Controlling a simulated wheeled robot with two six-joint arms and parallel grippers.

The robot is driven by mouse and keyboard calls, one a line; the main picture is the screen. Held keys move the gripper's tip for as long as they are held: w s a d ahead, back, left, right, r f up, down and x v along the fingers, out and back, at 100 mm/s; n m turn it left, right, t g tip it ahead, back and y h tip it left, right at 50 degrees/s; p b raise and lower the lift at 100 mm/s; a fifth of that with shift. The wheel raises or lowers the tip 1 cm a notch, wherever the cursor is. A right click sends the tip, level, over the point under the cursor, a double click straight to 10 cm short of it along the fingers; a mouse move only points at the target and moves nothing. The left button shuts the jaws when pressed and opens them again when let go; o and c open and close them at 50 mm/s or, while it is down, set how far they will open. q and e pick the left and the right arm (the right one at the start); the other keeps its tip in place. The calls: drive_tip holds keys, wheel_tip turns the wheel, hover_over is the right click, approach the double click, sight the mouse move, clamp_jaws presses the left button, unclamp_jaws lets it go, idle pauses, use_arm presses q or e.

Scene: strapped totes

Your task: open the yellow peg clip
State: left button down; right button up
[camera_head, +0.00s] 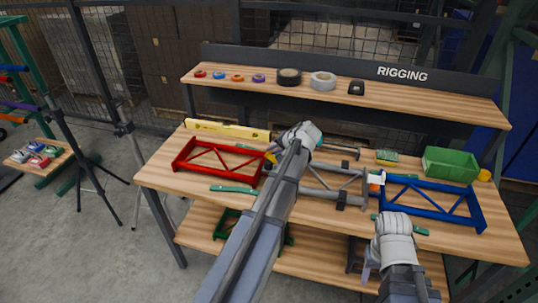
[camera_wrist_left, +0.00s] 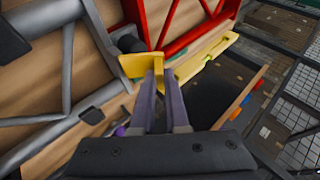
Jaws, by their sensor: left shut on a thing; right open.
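The yellow peg clip (camera_wrist_left: 134,66) is at the fingertips of my left gripper (camera_wrist_left: 166,76) in the left wrist view. The gripper is shut on it. The clip sits between the grey frame (camera_wrist_left: 66,75) and the red frame (camera_wrist_left: 187,38). In the head view only a small yellow part of the clip (camera_head: 270,157) shows beside my left gripper (camera_head: 273,149); my left arm hides much of that area. My right gripper (camera_head: 369,268) is open and empty, low in front of the bench at the right.
Tape rolls (camera_head: 323,80) and small rings stand on the shelf behind. A side table (camera_head: 40,166) stands at the left.

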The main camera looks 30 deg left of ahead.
use_arm(q)
drive_tip(key=w+d+f+m+y+b, duration=0.1)
drive_tip(key=d+y+b, duration=0.4)
drive_tip(key=y+b, duration=0.6)
drive_tip(key=shift+w+d+f+m+b, duration=0.15)
drive_tip(key=shift+d+f+m+b, duration=0.75)
drive_tip(key=shift+b, duration=3.65)
drive_tip(key=shift+a+r+m, duration=0.3)
drive_tip(key=shift+a+m, duration=0.1)
drive_tip(key=shift+a, duration=0.1)
drive_tip(key=c, duration=0.9)
unclamp_jaws()
drive_tip(key=b+v, duration=0.1)
drive_tip(key=v, duration=0.7)
drive_tip(key=shift+a, duration=0.1)
